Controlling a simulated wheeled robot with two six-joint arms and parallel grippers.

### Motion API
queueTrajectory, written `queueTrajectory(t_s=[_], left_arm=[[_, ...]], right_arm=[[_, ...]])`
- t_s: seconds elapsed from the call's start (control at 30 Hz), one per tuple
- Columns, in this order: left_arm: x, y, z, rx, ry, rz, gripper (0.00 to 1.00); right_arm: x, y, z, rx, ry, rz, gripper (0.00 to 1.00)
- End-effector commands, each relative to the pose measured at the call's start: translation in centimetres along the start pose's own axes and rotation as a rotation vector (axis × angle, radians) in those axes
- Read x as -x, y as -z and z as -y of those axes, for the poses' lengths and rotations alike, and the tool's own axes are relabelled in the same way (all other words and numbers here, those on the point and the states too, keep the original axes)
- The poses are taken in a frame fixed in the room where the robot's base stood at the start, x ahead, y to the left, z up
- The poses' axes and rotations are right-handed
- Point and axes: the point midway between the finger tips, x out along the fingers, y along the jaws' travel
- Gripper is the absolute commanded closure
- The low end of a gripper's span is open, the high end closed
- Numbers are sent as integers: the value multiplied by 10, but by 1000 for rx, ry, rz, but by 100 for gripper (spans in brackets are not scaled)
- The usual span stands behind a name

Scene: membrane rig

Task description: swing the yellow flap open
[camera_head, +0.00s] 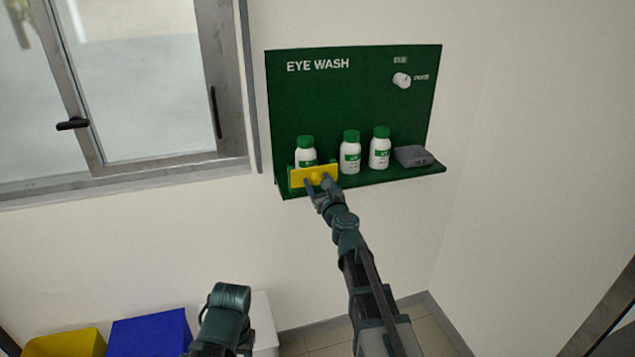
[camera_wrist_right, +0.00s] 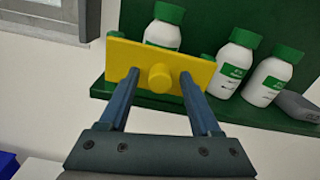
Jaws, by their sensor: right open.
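The yellow flap (camera_head: 302,181) stands upright at the left front of a green eye wash shelf, in front of one white bottle. In the right wrist view the yellow flap (camera_wrist_right: 125,57) has a round yellow knob (camera_wrist_right: 160,77) at its middle. My right gripper (camera_head: 320,184) is open in front of the flap. In the wrist view its two fingers (camera_wrist_right: 158,84) lie on either side of the knob, apart from it. Whether the fingertips touch the flap I cannot tell. Part of my left arm shows at the bottom of the head view; its gripper jaws are not seen.
Bottles with green caps (camera_head: 350,152) and a grey object (camera_head: 413,156) stand on the shelf right of the flap. A window (camera_head: 140,90) is at left. Yellow (camera_head: 62,343) and blue (camera_head: 150,335) bins stand below.

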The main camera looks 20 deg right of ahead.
Motion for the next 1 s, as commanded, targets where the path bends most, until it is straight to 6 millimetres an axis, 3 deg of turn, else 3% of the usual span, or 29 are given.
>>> queueTrajectory(t_s=[0.1, 0.47, 1.0], left_arm=[[0, 0, 0, 0, 0, 0, 50], [0, 0, 0, 0, 0, 0, 50], [0, 0, 0, 0, 0, 0, 50]], right_arm=[[0, 0, 0, 0, 0, 0, 35], [1, 0, 0, 0, 0, 0, 100], [1, 0, 0, 0, -1, 0, 100]])
